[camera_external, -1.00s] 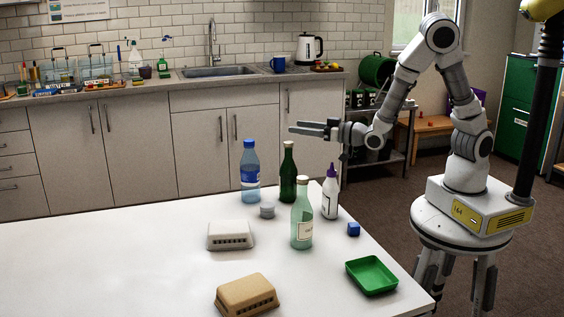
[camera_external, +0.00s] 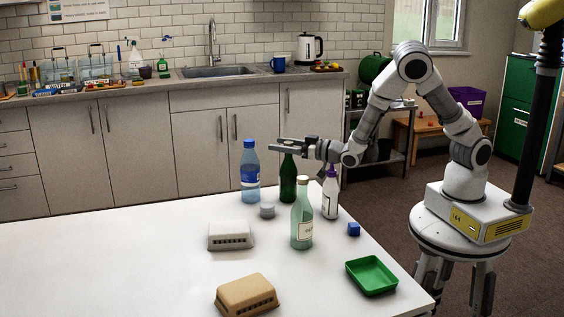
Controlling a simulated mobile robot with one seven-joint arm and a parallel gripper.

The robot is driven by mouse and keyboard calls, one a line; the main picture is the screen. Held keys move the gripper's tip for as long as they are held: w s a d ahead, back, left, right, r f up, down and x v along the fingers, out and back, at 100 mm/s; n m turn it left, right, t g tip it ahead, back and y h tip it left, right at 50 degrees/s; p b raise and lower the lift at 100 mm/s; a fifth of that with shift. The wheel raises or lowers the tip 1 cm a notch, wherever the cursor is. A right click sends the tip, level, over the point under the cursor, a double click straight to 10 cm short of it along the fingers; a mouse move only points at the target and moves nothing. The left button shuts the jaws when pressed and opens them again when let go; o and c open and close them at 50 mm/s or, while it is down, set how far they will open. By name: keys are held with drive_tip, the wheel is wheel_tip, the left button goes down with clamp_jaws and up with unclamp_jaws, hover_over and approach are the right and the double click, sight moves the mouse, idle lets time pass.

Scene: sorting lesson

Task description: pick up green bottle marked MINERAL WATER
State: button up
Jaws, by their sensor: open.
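A dark green bottle (camera_external: 288,187) stands upright toward the back of the white table (camera_external: 120,250). A pale green, clear bottle (camera_external: 301,213) with a whitish label stands upright in front of it. The lettering on both is too small to read, so I cannot tell which is marked MINERAL WATER. My gripper (camera_external: 278,147) is open and points left at the height of the dark green bottle's top. Its fingers overlap that bottle's neck in the picture and hide part of it. I cannot tell whether they touch it.
A blue water bottle (camera_external: 250,175) stands to the left and a white bottle with a purple cap (camera_external: 330,197) to the right. The table's left is clear.

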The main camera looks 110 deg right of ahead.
drive_tip(key=shift+w+d, duration=0.25)
drive_tip(key=shift+w, duration=0.05)
clamp_jaws()
idle(1.3)
